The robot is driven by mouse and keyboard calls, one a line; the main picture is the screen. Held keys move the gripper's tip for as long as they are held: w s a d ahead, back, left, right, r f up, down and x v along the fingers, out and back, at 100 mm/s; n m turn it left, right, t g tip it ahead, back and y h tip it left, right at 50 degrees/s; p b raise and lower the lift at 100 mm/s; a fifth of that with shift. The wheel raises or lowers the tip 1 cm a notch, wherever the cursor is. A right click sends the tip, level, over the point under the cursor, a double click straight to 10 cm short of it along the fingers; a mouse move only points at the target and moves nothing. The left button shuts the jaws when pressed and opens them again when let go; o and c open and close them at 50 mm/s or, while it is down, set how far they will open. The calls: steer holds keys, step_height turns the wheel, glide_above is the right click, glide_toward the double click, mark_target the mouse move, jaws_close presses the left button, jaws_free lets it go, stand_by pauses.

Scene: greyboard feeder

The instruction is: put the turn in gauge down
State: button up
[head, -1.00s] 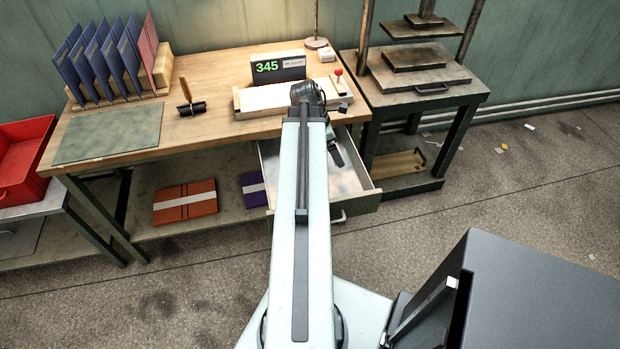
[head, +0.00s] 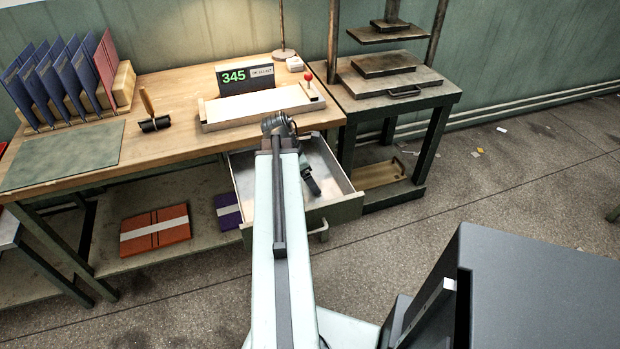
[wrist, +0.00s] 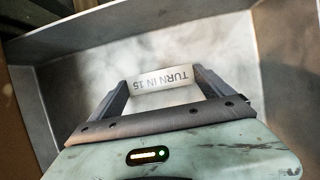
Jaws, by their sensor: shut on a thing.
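The turn in gauge (wrist: 165,82) is a pale strip marked "TURN IN 15", upside down in the wrist view. My gripper (wrist: 163,88) is shut on it, one dark finger at each end. Behind it in the wrist view is the bare grey inside of the open drawer (wrist: 215,45). In the head view the drawer (head: 325,165) is pulled out below the bench, and my arm reaches over it. I cannot tell how far above the drawer floor the gauge is.
The bench (head: 180,85) carries a white-topped wooden tray (head: 262,104), a 345 display (head: 245,76), a brayer (head: 153,112), blue folders (head: 50,80) and a green mat (head: 65,155). A press (head: 385,75) stands to the right. The visible drawer floor is clear.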

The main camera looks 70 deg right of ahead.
steer(key=shift+f, duration=0.1)
steer(key=o, duration=1.4)
steer(key=p+v, duration=1.1)
steer(key=v, duration=0.1)
